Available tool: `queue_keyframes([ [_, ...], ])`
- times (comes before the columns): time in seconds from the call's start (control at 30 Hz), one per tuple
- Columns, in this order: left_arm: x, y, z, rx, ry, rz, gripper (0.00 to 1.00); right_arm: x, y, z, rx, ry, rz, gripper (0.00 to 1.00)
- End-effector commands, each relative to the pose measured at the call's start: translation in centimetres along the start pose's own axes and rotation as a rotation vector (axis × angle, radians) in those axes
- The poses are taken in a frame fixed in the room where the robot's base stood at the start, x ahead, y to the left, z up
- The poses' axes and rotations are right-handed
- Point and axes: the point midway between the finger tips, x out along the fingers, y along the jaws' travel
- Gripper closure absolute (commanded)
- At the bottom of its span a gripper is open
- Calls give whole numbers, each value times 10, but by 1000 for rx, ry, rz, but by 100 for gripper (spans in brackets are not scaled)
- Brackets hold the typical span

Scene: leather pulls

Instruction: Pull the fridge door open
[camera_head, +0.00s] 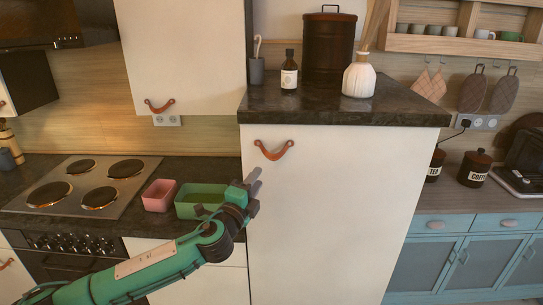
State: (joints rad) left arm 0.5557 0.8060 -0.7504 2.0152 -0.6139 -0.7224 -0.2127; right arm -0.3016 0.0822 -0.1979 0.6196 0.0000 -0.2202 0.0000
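The fridge door (335,215) is a tall cream-white panel below a dark stone top, and it looks closed. Its handle (273,152) is a curved brown leather pull near the door's upper left corner. My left gripper (256,180) is at the end of a green arm that comes in from the lower left. It is just below and left of the leather pull, and I see no contact with the pull. Its grey fingers are seen from the side, so the gap between them is unclear. My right gripper is not in view.
The dark stone top (330,105) holds a dark canister (328,45), a bottle (289,72) and a white vase (359,76). A green container (200,199) and a pink container (159,195) sit on the counter behind my arm, beside the stove (85,185). A wall cabinet (185,55) hangs above.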

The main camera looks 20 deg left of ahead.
Motion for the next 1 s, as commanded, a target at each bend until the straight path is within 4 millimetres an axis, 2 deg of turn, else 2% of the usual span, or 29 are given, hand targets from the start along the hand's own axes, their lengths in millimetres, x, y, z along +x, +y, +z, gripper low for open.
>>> queue_keyframes([
  [0.03, 12, -5, 0, 0, -2, -2, 66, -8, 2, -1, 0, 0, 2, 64],
  [0.3, 64, -4, 1, 0, -2, -1, 66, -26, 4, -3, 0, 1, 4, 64],
  [0.5, 92, -2, 0, -1, 0, 0, 66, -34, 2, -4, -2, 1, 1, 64],
  [0.7, 104, 0, 1, 0, -1, 1, 66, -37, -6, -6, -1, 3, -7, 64],
  [1.0, 106, 1, 0, -1, 0, 1, 66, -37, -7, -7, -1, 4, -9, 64],
])
